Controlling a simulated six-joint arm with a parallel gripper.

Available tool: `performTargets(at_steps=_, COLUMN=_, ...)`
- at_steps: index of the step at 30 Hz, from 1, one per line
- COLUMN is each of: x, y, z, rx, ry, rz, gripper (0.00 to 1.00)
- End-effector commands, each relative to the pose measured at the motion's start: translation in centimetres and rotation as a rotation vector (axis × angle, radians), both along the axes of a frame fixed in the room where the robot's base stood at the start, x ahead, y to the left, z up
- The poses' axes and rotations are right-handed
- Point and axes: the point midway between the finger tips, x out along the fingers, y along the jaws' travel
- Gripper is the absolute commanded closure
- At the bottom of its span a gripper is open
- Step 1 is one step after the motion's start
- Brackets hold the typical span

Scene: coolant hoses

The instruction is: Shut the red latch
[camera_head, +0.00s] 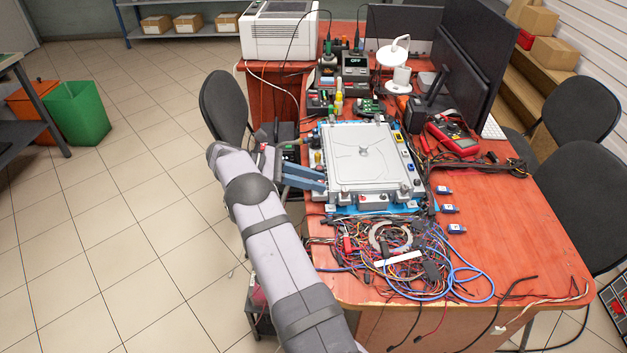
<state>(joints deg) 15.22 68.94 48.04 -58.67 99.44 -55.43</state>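A pale grey, flat-lidded unit (362,155) with a round knob on top sits on a blue base on the desk. Small fittings and connectors line its edges. A small reddish spot (383,197) shows on its front side, but it is too small to tell whether it is the red latch or how it is set. My gripper (322,181) reaches in from the left, its blue-grey fingers at the left side of the unit. The fingertips lie close to the unit's edge. I cannot tell whether they touch it, or how far apart they are.
A tangle of wires (400,260) lies in front of the unit. Blue connectors (448,208) and a red multimeter (455,136) lie to its right. Tools and a white lamp (396,55) stand behind. The front right of the red-brown desk (530,245) is mostly clear.

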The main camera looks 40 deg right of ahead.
Motion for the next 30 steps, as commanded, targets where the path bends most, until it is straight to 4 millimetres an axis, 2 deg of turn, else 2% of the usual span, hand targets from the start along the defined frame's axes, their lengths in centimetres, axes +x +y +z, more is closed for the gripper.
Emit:
performTargets(at_steps=5, x=0.0, y=0.0, z=1.3, rx=-0.001, ry=-0.002, rz=0.0, gripper=0.77)
performTargets(at_steps=15, x=0.0, y=0.0, z=6.6, rx=-0.002, ry=-0.004, rz=0.0, gripper=0.77)
performTargets(at_steps=21, x=0.0, y=0.0, z=9.0, rx=-0.001, ry=-0.003, rz=0.001, gripper=0.77)
performTargets(at_steps=30, x=0.0, y=0.0, z=10.0, rx=-0.001, ry=-0.001, rz=0.001, gripper=0.77)
